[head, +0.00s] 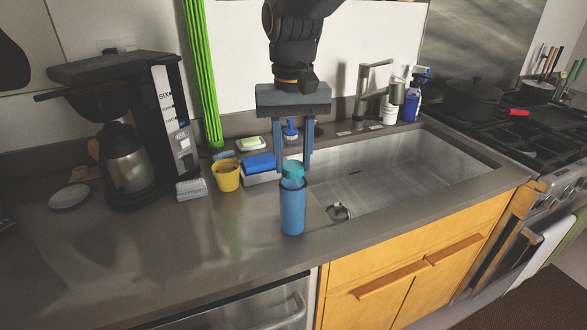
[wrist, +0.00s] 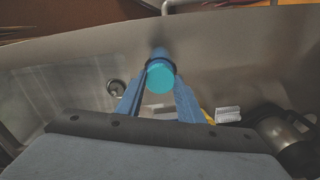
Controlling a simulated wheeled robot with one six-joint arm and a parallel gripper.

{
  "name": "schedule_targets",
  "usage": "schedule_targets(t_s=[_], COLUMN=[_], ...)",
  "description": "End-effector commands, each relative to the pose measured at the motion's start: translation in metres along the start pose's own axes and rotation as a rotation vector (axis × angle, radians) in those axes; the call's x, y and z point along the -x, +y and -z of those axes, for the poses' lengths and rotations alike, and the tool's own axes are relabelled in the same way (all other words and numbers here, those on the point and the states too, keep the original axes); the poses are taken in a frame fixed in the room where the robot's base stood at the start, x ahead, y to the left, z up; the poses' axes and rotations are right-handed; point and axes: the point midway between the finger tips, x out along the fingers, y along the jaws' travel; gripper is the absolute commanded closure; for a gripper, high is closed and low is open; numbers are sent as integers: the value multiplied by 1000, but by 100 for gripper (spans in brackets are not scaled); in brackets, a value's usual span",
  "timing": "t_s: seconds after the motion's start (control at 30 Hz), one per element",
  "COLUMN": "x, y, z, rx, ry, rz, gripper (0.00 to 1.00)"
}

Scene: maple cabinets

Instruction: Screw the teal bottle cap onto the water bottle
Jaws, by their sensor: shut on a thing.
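The blue water bottle (head: 292,207) stands upright on the grey counter, just left of the sink. The teal cap (head: 292,169) is at the bottle's mouth, in line with it; I cannot tell how tightly it sits. My gripper (head: 293,163) points straight down with its two blue fingers on either side of the cap, shut on it. In the wrist view the teal cap (wrist: 160,77) lies between the fingertips (wrist: 161,72) and hides most of the bottle (wrist: 160,54) below.
The sink (head: 390,170) with its faucet (head: 368,90) is to the right. A coffee maker (head: 165,110) stands at the far left. The front-left counter is clear.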

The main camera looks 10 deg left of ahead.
Motion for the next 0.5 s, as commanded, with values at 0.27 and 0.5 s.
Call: schedule_targets(t_s=[0.27,0.5], x=[1,0], y=[0,0], z=[-1,-1], rx=[-110,-219], ry=[-2,-2], rz=[-1,-1], gripper=[89,90])
